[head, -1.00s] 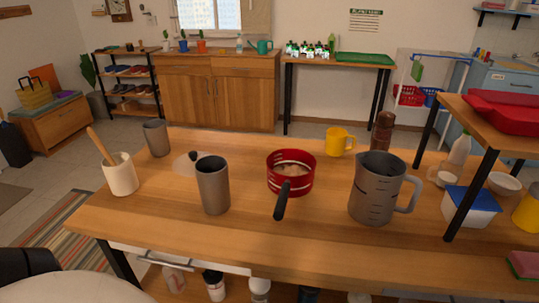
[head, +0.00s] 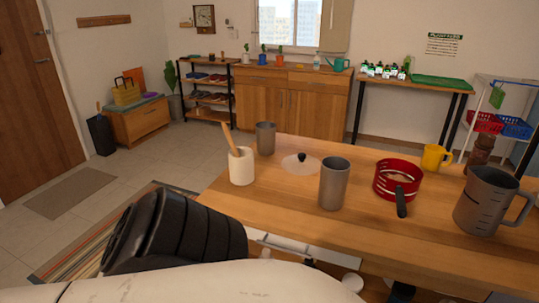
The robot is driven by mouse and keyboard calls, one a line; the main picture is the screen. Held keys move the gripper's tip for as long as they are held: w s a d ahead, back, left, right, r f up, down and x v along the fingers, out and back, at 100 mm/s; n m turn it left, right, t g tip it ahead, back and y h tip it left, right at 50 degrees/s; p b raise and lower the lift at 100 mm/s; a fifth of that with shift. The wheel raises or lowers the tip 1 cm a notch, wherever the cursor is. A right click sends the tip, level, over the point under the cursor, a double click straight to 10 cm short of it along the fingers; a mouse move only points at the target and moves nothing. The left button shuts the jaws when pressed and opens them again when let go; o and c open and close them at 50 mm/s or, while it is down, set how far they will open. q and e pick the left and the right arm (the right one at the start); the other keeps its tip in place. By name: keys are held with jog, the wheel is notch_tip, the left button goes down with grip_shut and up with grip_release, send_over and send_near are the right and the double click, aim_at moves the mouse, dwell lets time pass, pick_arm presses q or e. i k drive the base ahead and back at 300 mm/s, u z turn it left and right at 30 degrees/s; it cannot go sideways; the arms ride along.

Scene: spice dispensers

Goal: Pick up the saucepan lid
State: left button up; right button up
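The saucepan lid (head: 301,164) lies flat on the wooden table in the head view. It is a pale, see-through disc with a dark round knob at its middle. It lies between a grey cup (head: 265,138) and a taller grey tumbler (head: 333,183), which stands close to its front right edge. A pale arm link of mine and a black ribbed part cross the lower left of the view. No gripper fingers show, so neither gripper can be seen.
A white crock (head: 241,166) with a wooden utensil stands left of the lid. A grey measuring jug (head: 488,200) and a yellow mug (head: 436,157) stand at the right. The table (head: 290,210) is bare in front of the lid.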

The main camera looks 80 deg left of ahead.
aim_at(301, 164)
jog(key=k, duration=0.3)
jog(key=u, duration=1.1)
